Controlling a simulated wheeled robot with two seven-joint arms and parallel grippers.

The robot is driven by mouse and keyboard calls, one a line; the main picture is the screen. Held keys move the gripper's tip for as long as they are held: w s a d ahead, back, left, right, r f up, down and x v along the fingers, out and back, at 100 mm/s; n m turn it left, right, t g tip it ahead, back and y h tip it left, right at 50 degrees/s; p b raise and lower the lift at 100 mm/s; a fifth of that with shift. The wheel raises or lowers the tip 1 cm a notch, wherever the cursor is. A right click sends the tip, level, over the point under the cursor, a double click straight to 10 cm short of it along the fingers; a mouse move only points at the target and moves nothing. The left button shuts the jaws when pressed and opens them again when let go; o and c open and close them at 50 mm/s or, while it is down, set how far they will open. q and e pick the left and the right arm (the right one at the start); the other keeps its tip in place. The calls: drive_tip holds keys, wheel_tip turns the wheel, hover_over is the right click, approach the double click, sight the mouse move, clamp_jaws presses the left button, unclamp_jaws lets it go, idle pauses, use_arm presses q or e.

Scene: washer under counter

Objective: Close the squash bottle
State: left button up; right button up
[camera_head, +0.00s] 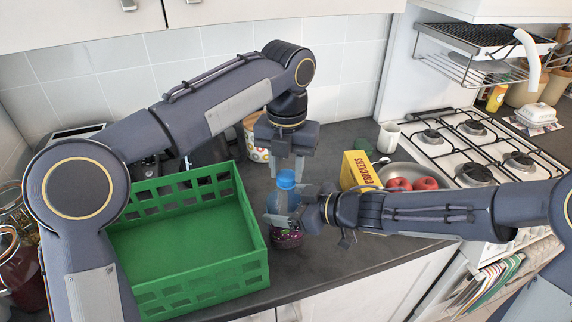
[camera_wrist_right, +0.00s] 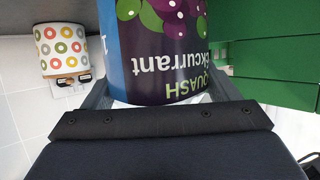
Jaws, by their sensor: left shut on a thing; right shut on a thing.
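The squash bottle (camera_head: 288,238) stands upright on the dark counter, just right of the green crate. Its dark blackcurrant label (camera_wrist_right: 160,50) fills the top middle of the right wrist view, with the lettering upside down. My right gripper (camera_head: 285,207) reaches in from the right and is shut on the bottle's body. A blue cap (camera_head: 286,179) is at the bottle's top. My left gripper (camera_head: 288,170) points down from above and is shut on the cap. Whether the cap is seated on the neck cannot be told; the fingers and right gripper hide parts of the bottle.
The green crate (camera_head: 253,268) stands close on the left. A ring-patterned canister (camera_wrist_right: 62,48) is behind. A yellow crackers box (camera_head: 356,170) and a pan (camera_head: 402,170) with red apples are to the right, beside the gas hob (camera_head: 450,150). The counter's front edge is near.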

use_arm(q)
drive_tip(key=m, duration=0.4)
drive_tip(key=shift+f, duration=0.2)
drive_tip(key=shift+r+m, duration=0.2)
drive_tip(key=shift+m, duration=0.8)
drive_tip(key=o, duration=0.9)
drive_tip(key=shift+o, duration=0.2)
drive_tip(key=shift+r, duration=2.25)
drive_tip(key=shift+c, duration=0.5)
